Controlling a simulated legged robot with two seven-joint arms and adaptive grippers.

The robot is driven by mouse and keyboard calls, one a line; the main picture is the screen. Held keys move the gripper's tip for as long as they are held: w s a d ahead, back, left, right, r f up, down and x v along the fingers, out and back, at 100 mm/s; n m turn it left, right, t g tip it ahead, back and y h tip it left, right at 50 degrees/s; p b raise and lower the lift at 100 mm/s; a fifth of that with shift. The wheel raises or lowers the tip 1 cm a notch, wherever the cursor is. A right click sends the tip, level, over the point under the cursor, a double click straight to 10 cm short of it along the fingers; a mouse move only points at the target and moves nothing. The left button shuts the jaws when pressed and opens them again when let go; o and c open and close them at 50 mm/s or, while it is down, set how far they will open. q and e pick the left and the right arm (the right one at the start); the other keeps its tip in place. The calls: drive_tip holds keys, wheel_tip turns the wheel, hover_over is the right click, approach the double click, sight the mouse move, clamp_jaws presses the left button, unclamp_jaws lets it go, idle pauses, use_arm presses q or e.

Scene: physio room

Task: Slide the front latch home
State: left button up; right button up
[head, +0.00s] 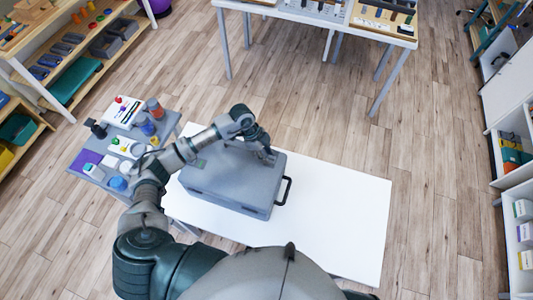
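A grey case (228,184) lies closed on a white table (340,205). A black handle (285,191) sticks out from its right side. My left arm reaches in from the left and over the case. My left gripper (266,154) points down at the top of the case near its far right edge. I cannot tell whether it touches the case or whether its fingers are open or shut. The front latch is too small to make out from here. My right gripper is not in view.
A small grey side table (168,124) with bottles, boxes and a purple item stands left of the white table. The right part of the white table is bare. Shelves (75,55) stand at the left, a cabinet (512,85) at the right, and another table (330,18) at the back.

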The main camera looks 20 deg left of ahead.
sight(275, 154)
use_arm(q)
clamp_jaws()
drive_tip(key=shift+d, duration=0.5)
drive_tip(key=shift+w+d, duration=0.15)
drive_tip(key=shift+d, duration=0.1)
drive_tip(key=shift+w+d+r, duration=0.1)
drive_tip(key=shift+w+d, duration=0.15)
drive_tip(key=shift+w, duration=1.1)
drive_tip(key=shift+a, duration=0.35)
drive_tip(key=shift+o, duration=1.9)
unclamp_jaws()
drive_tip(key=shift+s+a, duration=0.1)
drive_tip(key=shift+a, duration=0.05)
drive_tip(key=shift+o, duration=0.5)
drive_tip(key=shift+a, duration=0.1)
drive_tip(key=shift+r, duration=0.25)
drive_tip(key=v, duration=1.1)
drive_tip(key=shift+a, duration=0.35)
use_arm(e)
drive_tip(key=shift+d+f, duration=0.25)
